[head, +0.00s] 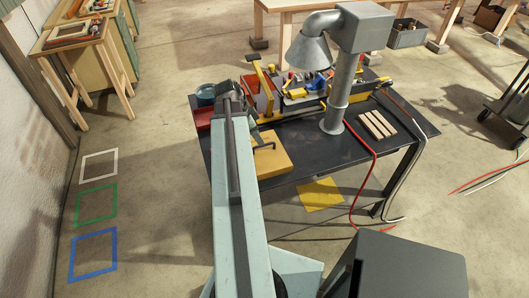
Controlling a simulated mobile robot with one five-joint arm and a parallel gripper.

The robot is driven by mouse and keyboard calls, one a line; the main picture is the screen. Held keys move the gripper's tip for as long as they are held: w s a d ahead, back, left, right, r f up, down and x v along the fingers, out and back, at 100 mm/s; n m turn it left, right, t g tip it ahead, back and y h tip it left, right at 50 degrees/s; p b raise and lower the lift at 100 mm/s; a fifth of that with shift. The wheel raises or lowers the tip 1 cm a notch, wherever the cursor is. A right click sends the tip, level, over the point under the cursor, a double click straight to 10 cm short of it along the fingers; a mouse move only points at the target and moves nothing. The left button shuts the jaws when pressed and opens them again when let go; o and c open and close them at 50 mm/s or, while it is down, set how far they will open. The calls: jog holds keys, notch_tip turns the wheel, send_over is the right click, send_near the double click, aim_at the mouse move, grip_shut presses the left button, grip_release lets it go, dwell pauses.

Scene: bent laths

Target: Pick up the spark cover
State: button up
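No part is clearly marked as the spark cover. A flat yellow piece (272,163) with a dark bar or handle across its top lies on the front left of the dark table (310,150); it may be the cover, but I cannot tell for sure. My arm reaches forward from the bottom of the head view, and its end, with my gripper (226,92), is over the table's left side, left of and beyond the yellow piece. The fingers are too small and dark to read, and the arm hides part of the table below it.
A grey extraction hood and pipe (342,95) stands on the table. Light laths (378,124) lie at its right. A yellow upright tool (262,88), a red tray (203,118) and a blue round tin (205,95) crowd the back left. A red hose (374,165) hangs off the front edge.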

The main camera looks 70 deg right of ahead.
aim_at(264, 145)
jog(key=b+x, duration=0.5)
jog(key=x, duration=0.2)
jog(key=shift+a+b, duration=0.1)
jog(key=shift+b, duration=0.2)
jog(key=shift+r, duration=0.2)
grip_shut()
dwell(0.9)
